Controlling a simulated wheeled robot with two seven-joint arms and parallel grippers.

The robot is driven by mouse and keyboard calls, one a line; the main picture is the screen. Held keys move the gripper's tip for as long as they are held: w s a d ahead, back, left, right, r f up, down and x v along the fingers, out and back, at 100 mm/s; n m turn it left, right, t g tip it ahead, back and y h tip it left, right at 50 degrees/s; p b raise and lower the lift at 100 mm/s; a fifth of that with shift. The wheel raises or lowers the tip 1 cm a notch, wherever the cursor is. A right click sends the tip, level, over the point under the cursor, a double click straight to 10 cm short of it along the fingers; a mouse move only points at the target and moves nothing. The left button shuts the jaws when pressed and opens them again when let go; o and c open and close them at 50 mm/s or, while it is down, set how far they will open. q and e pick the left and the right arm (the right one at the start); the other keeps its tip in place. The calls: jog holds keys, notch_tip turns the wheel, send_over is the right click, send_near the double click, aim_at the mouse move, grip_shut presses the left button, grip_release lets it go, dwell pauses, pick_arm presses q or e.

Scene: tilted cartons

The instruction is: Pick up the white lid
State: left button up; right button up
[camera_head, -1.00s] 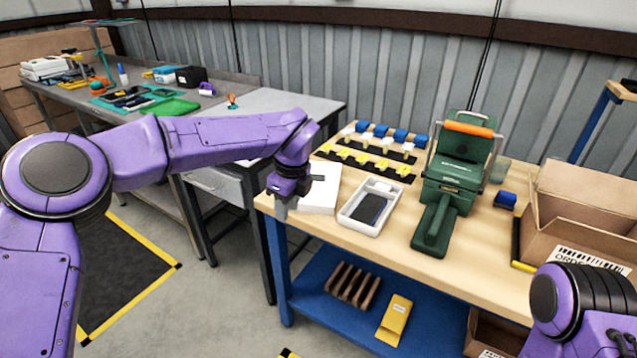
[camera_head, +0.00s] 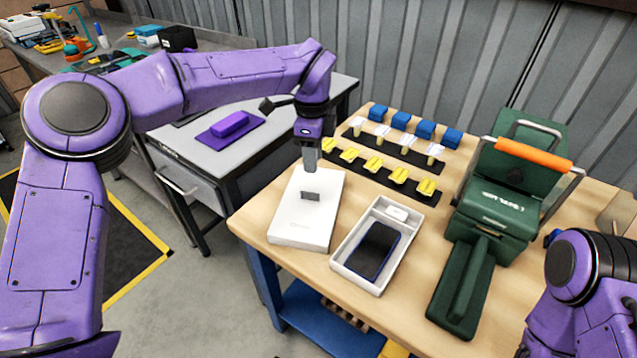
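The white lid (camera_head: 303,226) is a flat rectangular box top with a faint print. It is at the left edge of the wooden table. My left gripper (camera_head: 309,168) points down at the far part of the lid; one grey finger shows, its tip at the lid's surface in the picture. A small grey patch is on the lid just in front of it, and I cannot tell if that is the other finger. Whether the gripper touches or grips the lid is unclear. My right arm shows at the lower right, with its gripper out of view.
A white tray (camera_head: 340,257) holding a dark phone (camera_head: 375,249) stands right of the lid. Behind are black strips with yellow clips (camera_head: 373,164) and several blue blocks (camera_head: 424,129). A green press (camera_head: 490,212) with an orange handle stands further right. A grey table (camera_head: 195,150) holds a purple item (camera_head: 230,124).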

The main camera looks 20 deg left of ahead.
aim_at(310, 193)
pick_arm(q)
jog(key=f, duration=0.1)
jog(key=s+f, duration=0.1)
jog(key=f, duration=0.2)
jog(key=shift+s+p, duration=0.25)
jog(key=shift+p, duration=0.1)
jog(key=f, duration=0.2)
jog(key=f+p, duration=0.1)
jog(key=w+f, duration=0.1)
jog(key=f, duration=0.1)
jog(key=shift+a+f+p, duration=0.3)
jog(key=shift+a, duration=0.05)
jog(key=shift+s+f, duration=0.15)
jog(key=shift+f, duration=0.05)
jog(key=shift+s, duration=0.1)
pick_arm(e)
jog(key=shift+s+r, duration=0.25)
jog(key=shift+r, duration=0.95)
pick_arm(q)
grip_shut()
